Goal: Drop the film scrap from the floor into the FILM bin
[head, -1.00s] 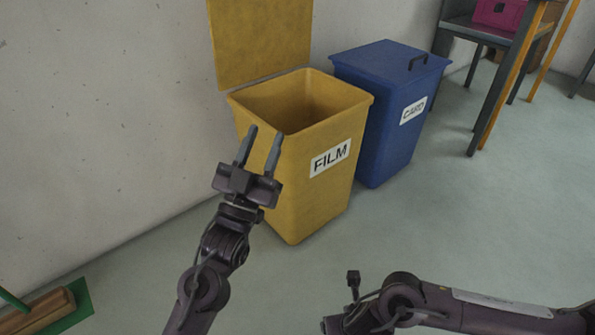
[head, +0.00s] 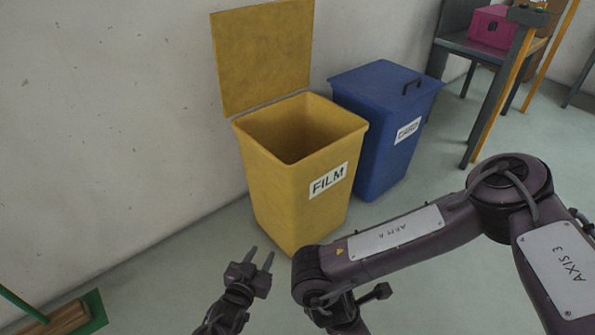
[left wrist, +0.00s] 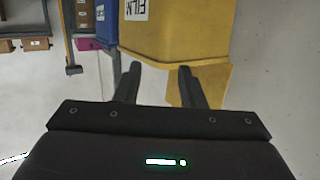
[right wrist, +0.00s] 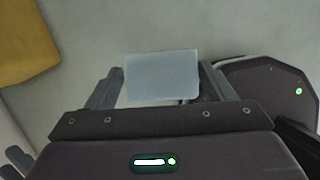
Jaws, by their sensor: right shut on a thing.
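The yellow FILM bin (head: 290,195) stands by the wall with its lid (head: 265,60) raised and its mouth open. It also shows in the left wrist view (left wrist: 180,35). The film scrap (right wrist: 160,75) is a pale, bluish, roughly rectangular piece. My right gripper (right wrist: 160,88) is shut on it, with the fingers at either side. In the head view the right gripper's fingers and the scrap are hidden or out of frame. My left gripper (head: 261,259) is open and empty, low in front of the FILM bin.
A blue CARD bin (head: 375,150) with a closed lid stands right of the FILM bin. A green and brown broom head (head: 60,320) lies at the lower left. Floor between bins and table is clear.

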